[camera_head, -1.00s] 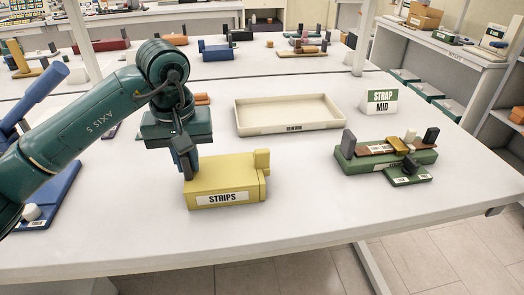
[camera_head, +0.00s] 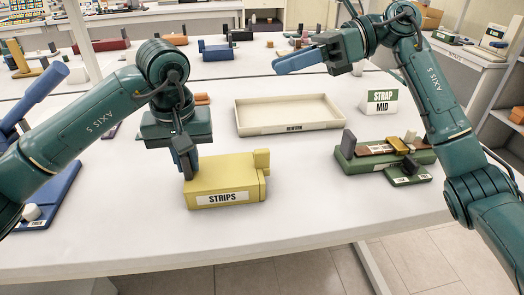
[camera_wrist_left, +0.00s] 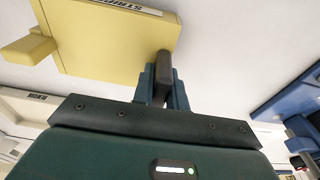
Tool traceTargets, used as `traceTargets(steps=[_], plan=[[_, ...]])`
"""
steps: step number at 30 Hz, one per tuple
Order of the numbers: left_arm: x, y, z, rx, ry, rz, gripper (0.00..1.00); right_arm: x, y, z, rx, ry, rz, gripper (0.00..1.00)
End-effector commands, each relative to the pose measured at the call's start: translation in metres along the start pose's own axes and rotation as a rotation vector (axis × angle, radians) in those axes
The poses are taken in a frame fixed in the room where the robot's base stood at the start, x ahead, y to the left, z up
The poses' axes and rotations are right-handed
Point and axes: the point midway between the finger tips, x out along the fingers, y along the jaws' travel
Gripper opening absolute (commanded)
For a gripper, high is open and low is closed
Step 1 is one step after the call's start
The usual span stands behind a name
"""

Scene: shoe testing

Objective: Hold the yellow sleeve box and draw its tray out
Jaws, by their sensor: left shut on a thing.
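The yellow sleeve box (camera_head: 222,178) stands near the front of the table, with a white STRIPS label on its front. Its tray end (camera_head: 262,161), with a raised yellow tab, shows at the right end. The rest of the tray is hidden inside the sleeve. My left gripper (camera_head: 187,166) points down at the box's left end and is shut on the sleeve. The left wrist view shows the fingers (camera_wrist_left: 163,78) at the edge of the yellow sleeve (camera_wrist_left: 110,42). My right gripper (camera_head: 298,60) is in the air above the back of the table, apart from the box, its blue fingers pointing left.
A cream shallow tray (camera_head: 288,129) lies empty behind the box. A green fixture (camera_head: 375,163) with small parts stands to the right. A STRAP MID sign (camera_head: 380,102) is behind it. A blue stand (camera_head: 52,195) is at the left.

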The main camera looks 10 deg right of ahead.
Motion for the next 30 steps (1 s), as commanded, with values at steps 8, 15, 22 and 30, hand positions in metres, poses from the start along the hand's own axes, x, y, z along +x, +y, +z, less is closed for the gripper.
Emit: traceTargets(steps=[8,15,22,30], plan=[[0.000,0.000,0.000,0.000,0.000,0.000,0.00,0.032,0.011,-0.031,-0.186,0.566,-0.045,0.36],[0.000,0.000,0.000,0.000,0.000,0.000,0.00,0.023,0.009,-0.051,-0.236,0.821,-0.083,0.36],[0.000,0.000,0.000,0.001,0.000,0.000,0.00,0.032,0.005,-0.067,-0.239,0.860,-0.085,0.36],[0.000,0.000,0.000,0.001,0.000,0.000,0.00,0.068,-0.003,-0.107,-0.238,0.857,-0.082,0.36]])
